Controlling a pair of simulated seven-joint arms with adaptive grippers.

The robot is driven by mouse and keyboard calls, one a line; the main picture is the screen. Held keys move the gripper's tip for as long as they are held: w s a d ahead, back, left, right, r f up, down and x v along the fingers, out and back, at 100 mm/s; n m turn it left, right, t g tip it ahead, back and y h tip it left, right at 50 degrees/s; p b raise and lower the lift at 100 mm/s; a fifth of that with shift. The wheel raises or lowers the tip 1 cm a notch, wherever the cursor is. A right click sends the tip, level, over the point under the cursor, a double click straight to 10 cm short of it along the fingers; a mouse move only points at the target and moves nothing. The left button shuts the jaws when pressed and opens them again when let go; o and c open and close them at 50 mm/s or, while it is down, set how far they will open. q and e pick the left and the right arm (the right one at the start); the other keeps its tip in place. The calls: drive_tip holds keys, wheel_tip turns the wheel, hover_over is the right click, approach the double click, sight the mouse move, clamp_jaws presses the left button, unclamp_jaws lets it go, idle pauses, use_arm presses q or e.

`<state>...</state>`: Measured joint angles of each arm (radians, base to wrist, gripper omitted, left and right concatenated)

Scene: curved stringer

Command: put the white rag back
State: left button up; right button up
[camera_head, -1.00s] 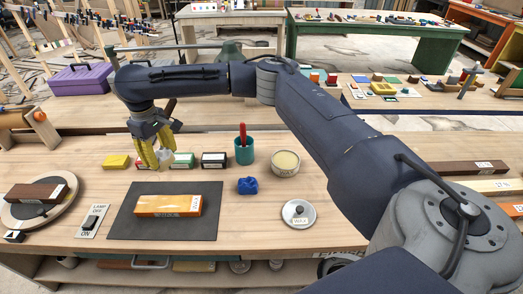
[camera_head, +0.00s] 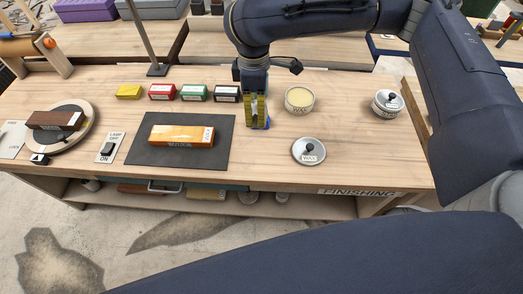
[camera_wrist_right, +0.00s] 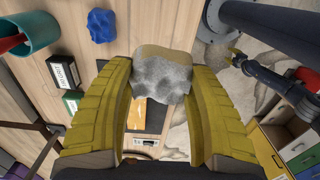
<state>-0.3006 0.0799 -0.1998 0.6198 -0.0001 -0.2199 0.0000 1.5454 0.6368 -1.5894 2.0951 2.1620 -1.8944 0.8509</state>
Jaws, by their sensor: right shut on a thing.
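My right gripper (camera_head: 256,112) points down over the bench, right of the row of small boxes. In the right wrist view its yellow fingers (camera_wrist_right: 163,95) are shut on the white rag (camera_wrist_right: 162,78), a crumpled whitish-grey cloth with a tan upper part. In the head view the fingers mostly hide the rag.
A teal cup (camera_wrist_right: 32,28) with a red handle is hidden behind my arm in the head view. An orange block (camera_head: 182,136) lies on a dark mat (camera_head: 140,152).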

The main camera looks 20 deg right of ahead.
sight(257, 154)
wheel_tip(257, 154, down, 19)
idle(0.9)
drive_tip(key=shift+f, duration=0.1)
drive_tip(key=o, duration=1.1)
wheel_tip(257, 154, up, 12)
drive_tip(key=shift+w+r, duration=0.1)
drive_tip(key=shift+w, duration=0.05)
idle(0.4)
